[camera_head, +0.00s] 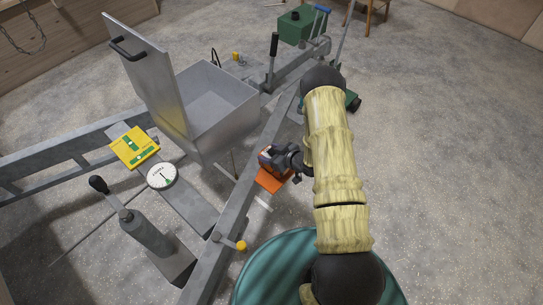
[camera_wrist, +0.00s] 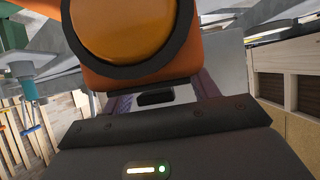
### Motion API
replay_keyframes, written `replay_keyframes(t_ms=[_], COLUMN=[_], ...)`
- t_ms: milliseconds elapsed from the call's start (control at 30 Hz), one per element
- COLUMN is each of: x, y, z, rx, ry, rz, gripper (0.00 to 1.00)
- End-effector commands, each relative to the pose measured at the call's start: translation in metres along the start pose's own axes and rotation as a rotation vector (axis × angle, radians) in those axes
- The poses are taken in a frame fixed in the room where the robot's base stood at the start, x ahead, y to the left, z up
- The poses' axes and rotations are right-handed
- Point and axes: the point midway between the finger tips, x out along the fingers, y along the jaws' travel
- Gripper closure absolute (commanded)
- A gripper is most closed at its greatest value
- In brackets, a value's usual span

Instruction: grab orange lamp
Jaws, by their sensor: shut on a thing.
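The orange lamp (camera_wrist: 125,38) fills the top of the wrist view, with a round amber lens in a dark ring and an orange housing. In the head view the orange lamp (camera_head: 271,182) shows just below my gripper (camera_head: 279,161), beside the grey metal beam. My gripper is shut on the lamp. In the wrist view its fingers (camera_wrist: 162,98) reach up to the lamp's underside; their exact contact is hidden behind the lamp and the gripper body.
The grey trailer frame (camera_head: 228,205) runs diagonally beside my gripper. An open metal box (camera_head: 218,105) with a raised lid stands to the left. A yellow level (camera_head: 134,147) and a round dial (camera_head: 162,176) lie nearby. Speckled floor at right is clear.

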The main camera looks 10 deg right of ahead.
Motion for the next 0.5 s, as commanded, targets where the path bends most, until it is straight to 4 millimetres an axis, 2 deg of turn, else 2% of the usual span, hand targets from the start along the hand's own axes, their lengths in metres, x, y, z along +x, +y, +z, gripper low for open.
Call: replay_keyframes(t_ms=[500], x=[-0.038], y=[0.0], z=[-0.071], rx=[-0.002], ry=[0.004], rz=[0.001], gripper=[0.7])
